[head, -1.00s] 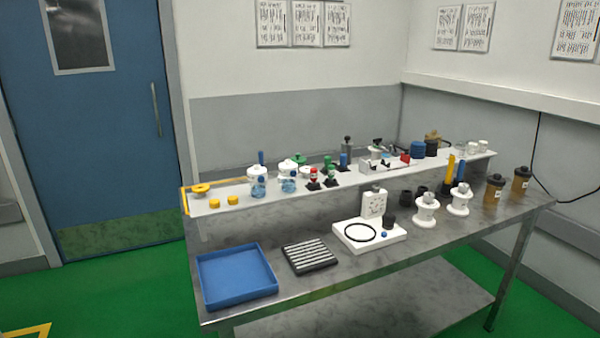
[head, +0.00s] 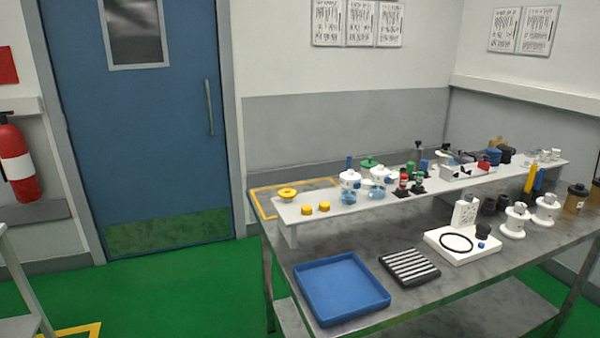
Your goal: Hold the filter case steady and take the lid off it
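No single object is clearly recognisable as the filter case at this size. A white block with a black ring (head: 434,236) and an upright white plate stands on the steel bench. Two jars with white tops and clear bluish bottoms stand on the raised shelf, one the left jar (head: 349,194). White spool-shaped parts (head: 514,224) stand farther right on the bench, and a brown jar with a dark lid (head: 575,203) is near the right edge. Which of these is the case, and its lid, I cannot tell. Neither of my grippers is in view.
An empty blue tray (head: 340,290) and a black-and-silver ribbed rack (head: 410,267) lie on the front of the steel bench. The white shelf (head: 335,212) carries yellow caps (head: 307,210) and several small parts. Green floor (head: 180,285) is clear left of the bench.

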